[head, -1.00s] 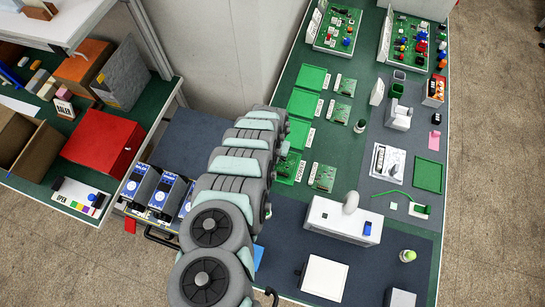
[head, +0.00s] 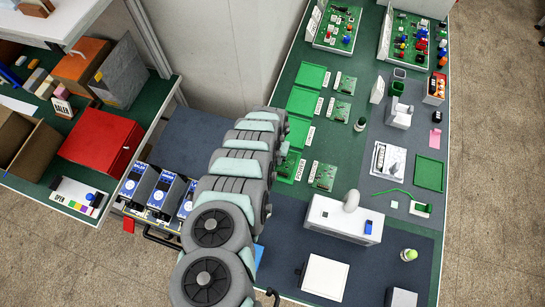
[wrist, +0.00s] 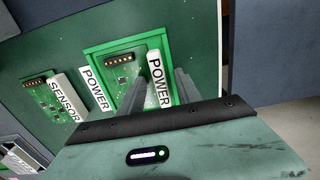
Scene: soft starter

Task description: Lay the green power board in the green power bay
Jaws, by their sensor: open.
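The green power bay (wrist: 93,61) is a green-framed tray in the wrist view. The green power board (wrist: 119,75), with a brown-and-gold connector along one edge, lies inside its frame. A white block marked POWER (wrist: 160,85) stands at the board's right side. My gripper (wrist: 165,84) is open, with its two grey fingers on either side of that block. I cannot tell whether they touch it. In the head view my arm partly covers the bay (head: 298,161) and board. A flat POWER label (wrist: 92,88) lies beside the bay.
A sensor board (wrist: 39,93) with a white SENSOR block (wrist: 65,97) lies left of the bay in the wrist view. Several green bays (head: 303,101) and loose boards (head: 345,83) line the green table beyond. A white machine (head: 345,219) stands nearer, to the right.

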